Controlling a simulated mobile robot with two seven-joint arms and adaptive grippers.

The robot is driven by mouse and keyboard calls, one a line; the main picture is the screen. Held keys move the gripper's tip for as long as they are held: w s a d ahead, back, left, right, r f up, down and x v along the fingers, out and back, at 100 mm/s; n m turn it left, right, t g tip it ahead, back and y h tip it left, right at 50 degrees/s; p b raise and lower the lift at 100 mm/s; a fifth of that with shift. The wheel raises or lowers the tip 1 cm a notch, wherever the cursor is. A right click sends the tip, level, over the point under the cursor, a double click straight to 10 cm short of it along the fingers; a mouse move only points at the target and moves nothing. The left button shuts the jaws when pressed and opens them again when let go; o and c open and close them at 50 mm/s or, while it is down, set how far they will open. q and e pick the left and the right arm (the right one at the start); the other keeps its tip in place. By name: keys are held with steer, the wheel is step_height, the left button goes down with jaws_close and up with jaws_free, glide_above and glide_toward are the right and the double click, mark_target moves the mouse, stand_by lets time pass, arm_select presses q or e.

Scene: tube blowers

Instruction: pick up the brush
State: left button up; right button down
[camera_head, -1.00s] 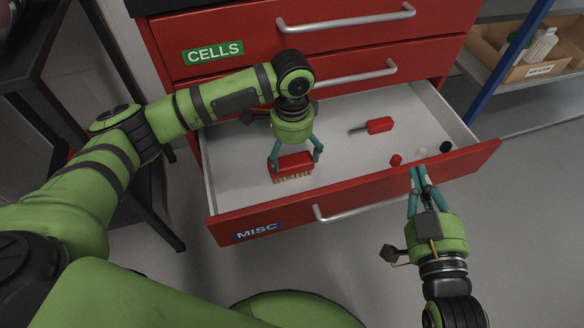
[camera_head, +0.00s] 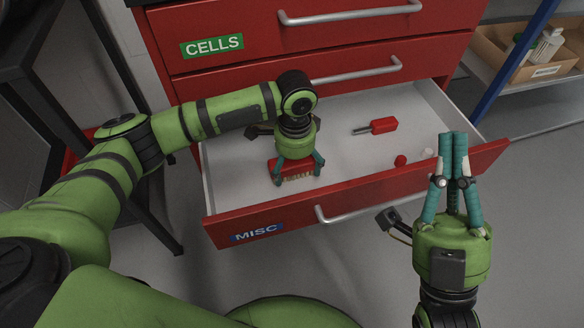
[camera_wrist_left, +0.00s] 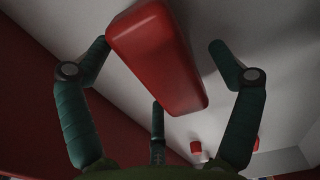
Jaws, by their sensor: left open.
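The brush (camera_head: 297,178), with a red back and pale bristles, lies in the open MISC drawer (camera_head: 350,190) near its front left. My left gripper (camera_head: 298,176) is open above it, with fingers on either side of the brush, and partly hides it. In the left wrist view the brush's red back (camera_wrist_left: 158,55) lies between the spread fingers of my left gripper (camera_wrist_left: 160,60), with a gap visible on the right side. My right gripper (camera_head: 453,135) is shut and empty, with its fingertips together in front of the drawer's right end.
A red-handled tool (camera_head: 382,125), a small red piece (camera_head: 400,160) and a small white piece (camera_head: 428,153) lie to the right in the drawer. The shut CELLS drawer (camera_head: 260,45) is above. A shelf with a cardboard box (camera_head: 545,65) stands at right.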

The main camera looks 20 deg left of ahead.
arm_select(q)
steer(key=shift+f, duration=0.25)
steer(key=c, duration=1.3)
steer(key=shift+r, duration=0.1)
